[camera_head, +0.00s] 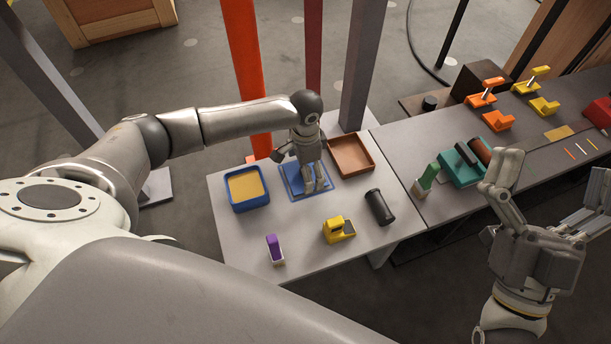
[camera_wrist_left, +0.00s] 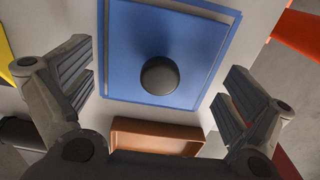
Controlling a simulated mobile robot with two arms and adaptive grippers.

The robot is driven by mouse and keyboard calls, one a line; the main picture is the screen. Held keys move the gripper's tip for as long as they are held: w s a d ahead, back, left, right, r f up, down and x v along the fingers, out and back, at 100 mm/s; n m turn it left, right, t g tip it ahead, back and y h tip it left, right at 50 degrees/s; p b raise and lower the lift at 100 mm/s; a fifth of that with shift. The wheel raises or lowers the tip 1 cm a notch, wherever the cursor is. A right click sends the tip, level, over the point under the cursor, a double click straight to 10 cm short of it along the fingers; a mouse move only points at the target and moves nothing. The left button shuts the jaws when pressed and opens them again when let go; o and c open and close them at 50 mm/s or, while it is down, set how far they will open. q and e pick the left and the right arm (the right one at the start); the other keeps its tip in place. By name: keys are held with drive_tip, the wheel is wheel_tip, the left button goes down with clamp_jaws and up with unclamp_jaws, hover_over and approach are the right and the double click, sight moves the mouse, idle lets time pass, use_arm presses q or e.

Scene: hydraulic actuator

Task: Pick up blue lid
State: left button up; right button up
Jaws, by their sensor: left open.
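The blue lid (camera_head: 291,187) lies flat on the near light table, under my left gripper (camera_head: 313,185). In the left wrist view the blue lid (camera_wrist_left: 200,45) is a blue square with a round dark knob (camera_wrist_left: 159,75) on it. My left gripper (camera_wrist_left: 157,85) is open there, with its fingers wide apart on both sides of the knob and nothing between them. In the head view the gripper hides part of the lid and its knob. My right gripper (camera_head: 557,172) is open and empty, at the right side of the view.
A blue box (camera_head: 247,204) with a yellowish inside stands left of the lid; a brown tray (camera_head: 352,170) is to its right. A teal tray (camera_head: 457,178) is on the right table.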

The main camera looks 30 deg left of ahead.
use_arm(q)
drive_tip(key=shift+f, duration=0.45)
use_arm(e)
drive_tip(key=shift+s+d+r+t+y, duration=0.1)
drive_tip(key=shift+s+r+t+y, duration=0.3)
drive_tip(key=shift+s+r+t, duration=0.3)
